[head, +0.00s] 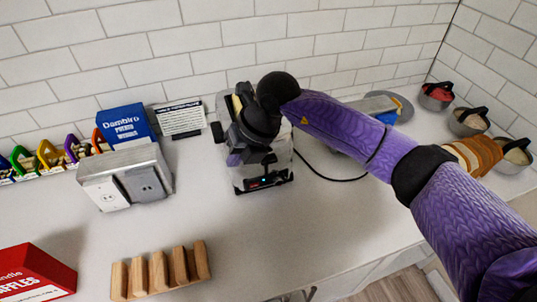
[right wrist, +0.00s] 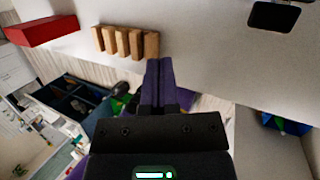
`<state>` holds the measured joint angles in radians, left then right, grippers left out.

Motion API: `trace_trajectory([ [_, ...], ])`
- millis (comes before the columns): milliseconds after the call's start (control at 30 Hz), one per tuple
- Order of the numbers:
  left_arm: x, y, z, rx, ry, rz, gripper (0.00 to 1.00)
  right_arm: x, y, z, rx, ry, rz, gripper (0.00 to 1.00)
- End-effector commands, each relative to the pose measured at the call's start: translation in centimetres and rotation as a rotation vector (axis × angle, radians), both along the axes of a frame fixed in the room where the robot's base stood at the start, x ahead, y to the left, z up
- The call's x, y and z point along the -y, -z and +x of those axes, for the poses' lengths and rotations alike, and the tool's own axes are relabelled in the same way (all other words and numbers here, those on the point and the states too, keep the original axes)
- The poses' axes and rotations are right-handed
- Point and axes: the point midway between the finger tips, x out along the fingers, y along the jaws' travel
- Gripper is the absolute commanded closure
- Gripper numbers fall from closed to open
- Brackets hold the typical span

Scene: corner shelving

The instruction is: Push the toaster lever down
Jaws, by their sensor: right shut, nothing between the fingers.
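The toaster (head: 283,166) stands on the counter against the tiled wall, silver with a dark front edge and a small blue light. A slice of something pale shows at its top left. A black knob (head: 217,132) sticks out at its left side; I cannot tell whether it is the lever. My right gripper (head: 238,157) is over the front of the toaster and hides much of it, so contact is unclear. In the right wrist view its purple fingers (right wrist: 159,82) are together and empty. My left gripper is not in view.
Left of the toaster are a grey outlet box (head: 128,180), a blue box (head: 126,125) and a sign (head: 181,118). Wooden blocks (head: 160,270) and a red box (head: 36,272) are near the front edge. Bowls (head: 469,122) stand far right. A black cord lies right of the toaster.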

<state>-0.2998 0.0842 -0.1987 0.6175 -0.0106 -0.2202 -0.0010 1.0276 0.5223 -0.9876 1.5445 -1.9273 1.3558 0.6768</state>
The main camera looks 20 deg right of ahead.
Motion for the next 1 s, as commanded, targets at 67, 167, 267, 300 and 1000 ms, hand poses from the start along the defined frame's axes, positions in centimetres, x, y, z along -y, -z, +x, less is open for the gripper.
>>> trace_trajectory([
  [67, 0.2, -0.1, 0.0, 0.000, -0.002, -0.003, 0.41, 2.9, -0.6, 1.0, 0.012, 0.049, -0.147, 1.00],
  [167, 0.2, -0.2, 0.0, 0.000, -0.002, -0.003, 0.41, 5.7, -1.3, 1.7, 0.017, 0.105, -0.283, 1.00],
  [267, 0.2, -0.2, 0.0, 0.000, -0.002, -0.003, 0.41, 7.3, -1.8, 2.1, 0.019, 0.143, -0.361, 1.00],
  [300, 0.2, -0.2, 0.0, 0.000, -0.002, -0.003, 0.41, 7.7, -2.0, 2.1, 0.020, 0.152, -0.379, 1.00],
  [1000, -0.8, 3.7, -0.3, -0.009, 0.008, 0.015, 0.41, 7.9, 2.4, 3.1, 0.018, 0.157, -0.391, 1.00],
])
